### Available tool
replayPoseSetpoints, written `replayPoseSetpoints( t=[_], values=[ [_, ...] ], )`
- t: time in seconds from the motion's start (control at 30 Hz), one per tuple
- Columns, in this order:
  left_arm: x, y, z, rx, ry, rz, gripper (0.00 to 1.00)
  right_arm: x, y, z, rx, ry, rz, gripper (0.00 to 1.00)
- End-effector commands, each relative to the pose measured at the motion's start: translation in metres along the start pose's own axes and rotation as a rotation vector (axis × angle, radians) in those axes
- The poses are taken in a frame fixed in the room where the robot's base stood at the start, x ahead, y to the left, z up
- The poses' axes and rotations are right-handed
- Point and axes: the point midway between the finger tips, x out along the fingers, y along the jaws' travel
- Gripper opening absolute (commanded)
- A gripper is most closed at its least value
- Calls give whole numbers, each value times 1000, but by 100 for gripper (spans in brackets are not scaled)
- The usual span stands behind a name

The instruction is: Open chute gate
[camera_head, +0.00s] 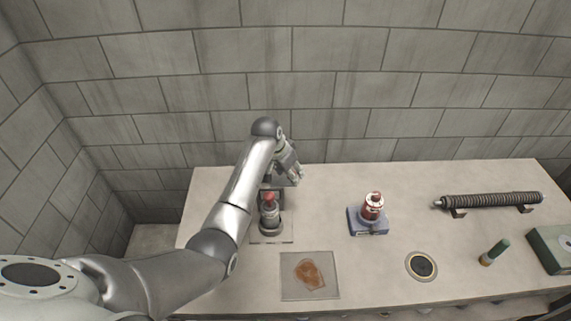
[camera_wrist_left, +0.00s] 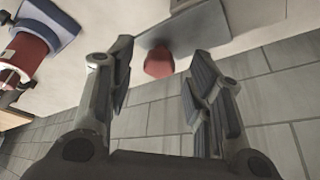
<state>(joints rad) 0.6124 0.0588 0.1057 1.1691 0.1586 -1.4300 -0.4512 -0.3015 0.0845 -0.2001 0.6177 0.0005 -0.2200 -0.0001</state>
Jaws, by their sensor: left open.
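A dark grey fixture (camera_head: 270,222) with a red knob (camera_head: 269,199) stands at the left of the counter, and I take it for the chute gate. My left gripper (camera_head: 292,176) is above and behind the fixture, pointing down. In the left wrist view my left gripper (camera_wrist_left: 158,88) is open and empty. The red knob (camera_wrist_left: 159,62) appears beyond the fingertips and between them, with a grey plate (camera_wrist_left: 181,36) around it. I cannot tell how far the fingers are from the knob, but they do not grip it. My right gripper is not in view.
A blue-based device with a red body (camera_head: 371,208) stands right of the fixture. A stained square plate (camera_head: 310,277), a round black port (camera_head: 421,266), a green-handled piece (camera_head: 495,252), a ribbed rod (camera_head: 490,200) and a green box (camera_head: 552,249) are on the counter. A block wall stands behind.

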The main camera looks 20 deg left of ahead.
Motion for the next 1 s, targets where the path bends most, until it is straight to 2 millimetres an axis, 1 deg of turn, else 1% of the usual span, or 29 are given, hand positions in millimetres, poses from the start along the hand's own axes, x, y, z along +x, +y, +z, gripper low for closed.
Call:
replayPoseSetpoints(
  t=[0.17, 0.4, 0.6, 0.7, 0.8, 1.0],
  values=[
    [-22, -1, 0, 1, 3, -2, 47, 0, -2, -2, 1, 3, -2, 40],
    [-67, -1, 0, 1, 2, -2, 47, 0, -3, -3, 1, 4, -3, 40],
    [-99, 0, 0, 0, 1, 0, 47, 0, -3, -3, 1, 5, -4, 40],
    [-109, 0, 0, 1, 0, 0, 47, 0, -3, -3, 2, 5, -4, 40],
    [-113, 0, 0, 1, -2, 1, 47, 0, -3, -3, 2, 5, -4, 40],
    [-115, 0, 1, 0, -2, 1, 47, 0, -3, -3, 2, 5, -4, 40]
  ],
)
